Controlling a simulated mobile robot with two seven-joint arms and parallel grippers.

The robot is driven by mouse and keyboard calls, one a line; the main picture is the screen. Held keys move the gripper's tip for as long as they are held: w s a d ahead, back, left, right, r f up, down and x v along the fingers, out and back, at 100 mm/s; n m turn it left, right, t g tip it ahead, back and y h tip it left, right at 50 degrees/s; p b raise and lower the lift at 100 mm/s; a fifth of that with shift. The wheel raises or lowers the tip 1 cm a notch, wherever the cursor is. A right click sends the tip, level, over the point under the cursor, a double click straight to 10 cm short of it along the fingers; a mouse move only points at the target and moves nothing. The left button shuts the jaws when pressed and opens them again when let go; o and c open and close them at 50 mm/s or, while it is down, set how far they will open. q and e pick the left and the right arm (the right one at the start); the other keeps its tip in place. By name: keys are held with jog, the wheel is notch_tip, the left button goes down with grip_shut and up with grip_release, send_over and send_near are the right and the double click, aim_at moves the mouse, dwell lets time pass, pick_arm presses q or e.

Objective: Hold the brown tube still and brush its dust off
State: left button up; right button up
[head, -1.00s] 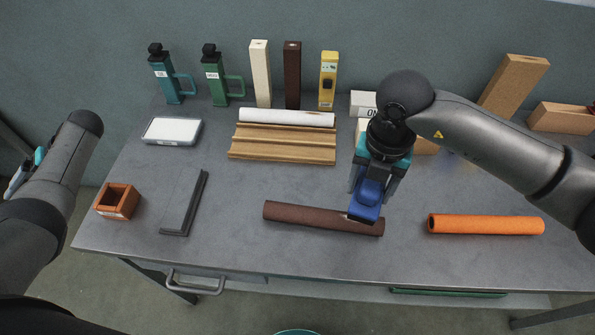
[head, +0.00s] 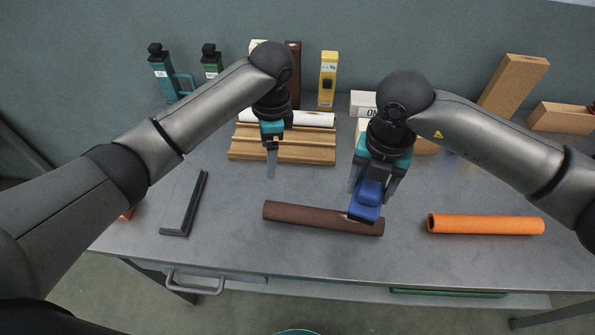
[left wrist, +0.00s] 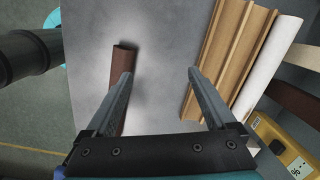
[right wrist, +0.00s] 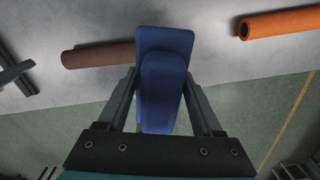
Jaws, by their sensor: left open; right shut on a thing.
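The brown tube (head: 310,216) lies on the table near the front, middle. Its left end shows in the left wrist view (left wrist: 124,62), beyond my left fingers, and it also shows in the right wrist view (right wrist: 98,55). My right gripper (head: 375,190) is shut on a blue brush (head: 366,206), which is over the right part of the tube; a pale patch shows at its lower edge. The brush hides part of the tube in the right wrist view (right wrist: 165,85). My left gripper (head: 271,165) is open and empty, above the table behind the tube's left end.
An orange tube (head: 485,224) lies at the right. A wooden grooved rack (head: 300,148) with a white tube (head: 315,119) is behind my left gripper. A dark grey angle piece (head: 190,205) lies at the left. Bottles and blocks stand along the wall.

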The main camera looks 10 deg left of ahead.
aim_at(296, 208)
pick_arm(q)
jog(key=s+d+m+g+h, duration=0.1)
jog(key=s+d+m+g, duration=0.1)
jog(key=s+d+m, duration=0.4)
jog(key=f, duration=0.3)
jog(key=f+n, duration=0.1)
jog(key=f, duration=0.3)
jog(key=d+f+n, duration=0.1)
jog(key=f, duration=0.3)
jog(key=shift+s+f, duration=0.15)
jog(key=shift+s, duration=0.2)
grip_shut()
dwell(1.0)
